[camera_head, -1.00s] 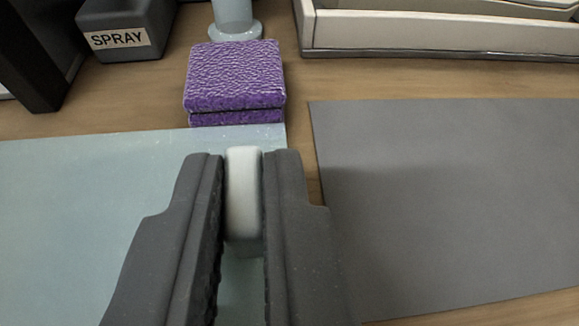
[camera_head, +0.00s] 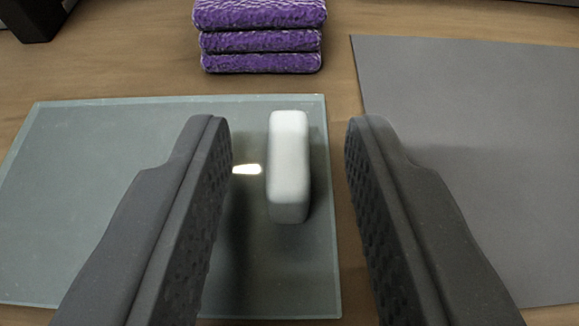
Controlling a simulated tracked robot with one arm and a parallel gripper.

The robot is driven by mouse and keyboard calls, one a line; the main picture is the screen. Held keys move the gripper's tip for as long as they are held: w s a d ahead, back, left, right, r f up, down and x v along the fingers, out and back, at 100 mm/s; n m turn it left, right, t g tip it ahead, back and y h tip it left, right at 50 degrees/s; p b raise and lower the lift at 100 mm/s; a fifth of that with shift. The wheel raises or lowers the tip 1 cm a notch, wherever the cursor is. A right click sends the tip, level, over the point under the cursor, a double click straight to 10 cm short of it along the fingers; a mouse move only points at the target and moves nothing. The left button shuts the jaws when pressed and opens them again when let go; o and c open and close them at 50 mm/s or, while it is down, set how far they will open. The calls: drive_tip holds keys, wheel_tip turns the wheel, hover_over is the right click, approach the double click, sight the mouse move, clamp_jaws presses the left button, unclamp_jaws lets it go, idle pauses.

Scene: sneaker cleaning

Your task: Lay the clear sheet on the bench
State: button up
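The clear sheet (camera_head: 120,200) is a pale, see-through panel lying on the wooden bench (camera_head: 160,60), left of centre. A white rounded block (camera_head: 289,165) sits at the sheet's right edge, like a handle or tab. My gripper (camera_head: 288,130) is open, with one dark finger to each side of the white block and a clear gap between each finger and it. The near part of the sheet is partly hidden behind the left finger.
A stack of purple cloths (camera_head: 262,40) stands on the bench just beyond the sheet. A flat grey mat (camera_head: 480,150) lies to the right, with a narrow strip of bare wood between it and the sheet. A dark object (camera_head: 38,18) stands at the far left.

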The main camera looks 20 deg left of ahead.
drive_tip(key=p+v, duration=0.2)
drive_tip(key=v, duration=1)
drive_tip(key=shift+p, duration=0.3)
drive_tip(key=w+a+r+t+h, duration=0.1)
drive_tip(key=w+r+t+h, duration=0.2)
drive_tip(key=r, duration=0.9)
drive_tip(key=w+a+r+t+h, duration=0.1)
drive_tip(key=w+r+h, duration=0.35)
drive_tip(key=r, duration=0.85)
drive_tip(key=s+a+r+m+t+h, duration=0.1)
drive_tip(key=a+r, duration=0.2)
drive_tip(key=r, duration=0.5)
drive_tip(key=s+a+r+m+h, duration=0.1)
drive_tip(key=s+a+r+m, duration=0.1)
drive_tip(key=r, duration=0.6)
drive_tip(key=s+a+r+g+y, duration=0.1)
drive_tip(key=s+a+r+y, duration=0.1)
drive_tip(key=s+a+r, duration=0.3)
drive_tip(key=s+a+r+m+g+y, duration=0.1)
drive_tip(key=s+a+r+y, duration=0.2)
drive_tip(key=s+a, duration=0.8)
wheel_tip(320, 180, up, 2)
drive_tip(key=shift+a, duration=0.25)
